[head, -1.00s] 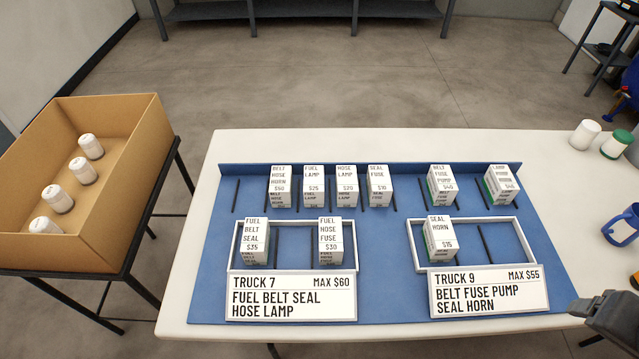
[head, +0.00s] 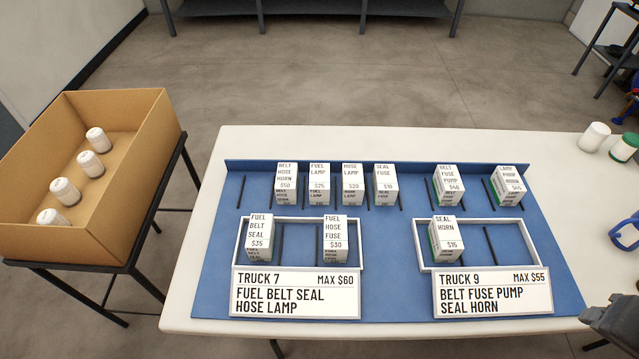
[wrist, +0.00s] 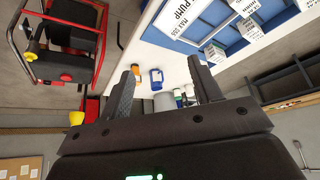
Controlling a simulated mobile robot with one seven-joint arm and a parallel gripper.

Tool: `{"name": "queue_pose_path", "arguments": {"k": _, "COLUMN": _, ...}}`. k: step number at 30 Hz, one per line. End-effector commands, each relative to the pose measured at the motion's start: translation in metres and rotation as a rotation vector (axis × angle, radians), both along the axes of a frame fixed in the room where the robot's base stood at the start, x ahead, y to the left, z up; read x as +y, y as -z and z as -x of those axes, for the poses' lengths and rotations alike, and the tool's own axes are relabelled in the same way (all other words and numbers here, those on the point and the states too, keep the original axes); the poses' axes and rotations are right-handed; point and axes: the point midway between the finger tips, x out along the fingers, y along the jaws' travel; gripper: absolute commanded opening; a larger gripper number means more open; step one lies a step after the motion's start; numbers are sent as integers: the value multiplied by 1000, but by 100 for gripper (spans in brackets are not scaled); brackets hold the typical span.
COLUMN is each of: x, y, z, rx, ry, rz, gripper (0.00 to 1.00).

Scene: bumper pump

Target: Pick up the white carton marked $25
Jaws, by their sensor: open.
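The white carton marked $25 (head: 319,183), lettered FUEL LAMP, stands upright in the back row of the blue board (head: 390,250). It is second from the left, between the $50 carton (head: 286,184) and the $20 carton (head: 352,184). My gripper (wrist: 165,82) is open and empty in the wrist view, far from this carton. The wrist view shows the table's right end between and beyond the fingers. A dark part of my arm shows at the lower right of the head view.
Two framed trays hold cartons: Truck 7 (head: 299,267) two, Truck 9 (head: 487,267) one. Thin dark dividers stand between cartons. An open cardboard box (head: 135,195) with white jars stands left.

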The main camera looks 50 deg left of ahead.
Motion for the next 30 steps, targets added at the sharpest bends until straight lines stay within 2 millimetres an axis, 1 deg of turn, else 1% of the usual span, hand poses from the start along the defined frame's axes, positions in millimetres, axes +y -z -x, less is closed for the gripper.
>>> {"name": "queue_pose_path", "arguments": {"k": 5, "x": 0, "y": 0, "z": 0, "rx": 0, "ry": -3, "rz": 1, "gripper": 58}}
{"name": "queue_pose_path", "arguments": {"k": 8, "x": 3, "y": -2, "z": -6, "rx": 4, "ry": -46, "rz": 26, "gripper": 58}}
{"name": "queue_pose_path", "arguments": {"k": 11, "x": 12, "y": -5, "z": -22, "rx": 15, "ry": -165, "rz": 94, "gripper": 58}}
{"name": "queue_pose_path", "arguments": {"k": 14, "x": 29, "y": -8, "z": -47, "rx": 26, "ry": -356, "rz": 201, "gripper": 58}}
{"name": "queue_pose_path", "arguments": {"k": 18, "x": 64, "y": -10, "z": -85, "rx": 38, "ry": -670, "rz": 365, "gripper": 58}}
{"name": "queue_pose_path", "arguments": {"k": 20, "x": 81, "y": -8, "z": -100, "rx": 41, "ry": -805, "rz": 432, "gripper": 58}}
{"name": "queue_pose_path", "arguments": {"k": 23, "x": 114, "y": -4, "z": -124, "rx": 39, "ry": -1031, "rz": 542, "gripper": 58}}
{"name": "queue_pose_path", "arguments": {"k": 26, "x": 151, "y": 3, "z": -144, "rx": 32, "ry": -1261, "rz": 648, "gripper": 58}}
{"name": "queue_pose_path", "arguments": {"k": 27, "x": 167, "y": 7, "z": -152, "rx": 26, "ry": -1353, "rz": 691, "gripper": 58}}
{"name": "queue_pose_path", "arguments": {"k": 29, "x": 192, "y": 14, "z": -161, "rx": 18, "ry": -1492, "rz": 751, "gripper": 58}}
{"name": "queue_pose_path", "arguments": {"k": 30, "x": 210, "y": 19, "z": -167, "rx": 10, "ry": -1584, "rz": 791, "gripper": 58}}
